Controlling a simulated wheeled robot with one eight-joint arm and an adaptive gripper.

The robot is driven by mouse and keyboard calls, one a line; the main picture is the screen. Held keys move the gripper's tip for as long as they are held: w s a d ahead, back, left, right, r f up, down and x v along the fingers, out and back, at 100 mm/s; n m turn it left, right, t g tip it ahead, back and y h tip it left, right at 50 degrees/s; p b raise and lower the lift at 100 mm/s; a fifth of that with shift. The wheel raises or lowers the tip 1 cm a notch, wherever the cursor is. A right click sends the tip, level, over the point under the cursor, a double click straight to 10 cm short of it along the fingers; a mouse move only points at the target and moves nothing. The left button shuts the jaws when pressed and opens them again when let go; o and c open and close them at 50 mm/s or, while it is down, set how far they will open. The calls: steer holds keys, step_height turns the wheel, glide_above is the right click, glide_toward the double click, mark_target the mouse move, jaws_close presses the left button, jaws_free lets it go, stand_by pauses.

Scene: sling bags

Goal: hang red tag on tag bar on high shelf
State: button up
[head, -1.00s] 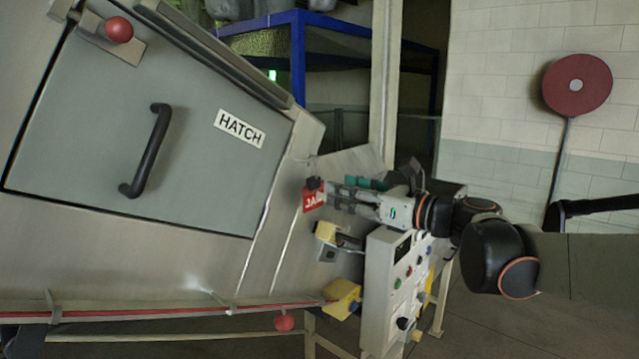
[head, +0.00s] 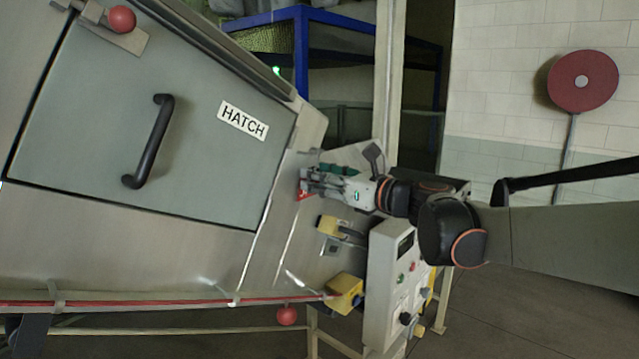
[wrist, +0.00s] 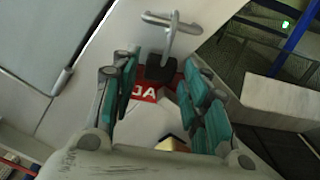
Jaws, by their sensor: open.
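The red tag, with white letters of which "JA" is readable, is at the machine's sloping panel; a small part shows in the head view (head: 304,195) and more in the wrist view (wrist: 146,94). A black block (wrist: 160,69) is at the tag's top edge. My gripper (wrist: 158,78) is open, its teal-padded fingers on either side of the tag and block. In the head view my gripper (head: 306,182) covers most of the tag. A metal T-shaped bar (wrist: 172,32) stands just beyond the block; I cannot tell whether it is the tag bar. No high shelf is clearly identifiable.
A grey control box (head: 391,280) with buttons is below my arm. Yellow blocks (head: 345,291) are on the panel's lower part. The hatch door (head: 150,110) with its black handle is left. A blue frame (head: 301,60) stands behind; a red disc (head: 583,81) is at right.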

steer(key=shift+c, duration=0.6)
jaws_close()
steer(key=shift+r, duration=0.1)
step_height(320, 180, up, 3)
steer(key=shift+d+f+p, duration=0.1)
steer(key=shift+d+p, duration=0.05)
steer(key=shift+p, duration=0.75)
steer(key=shift+s+d+f, duration=0.1)
steer(key=shift+s+d, duration=0.05)
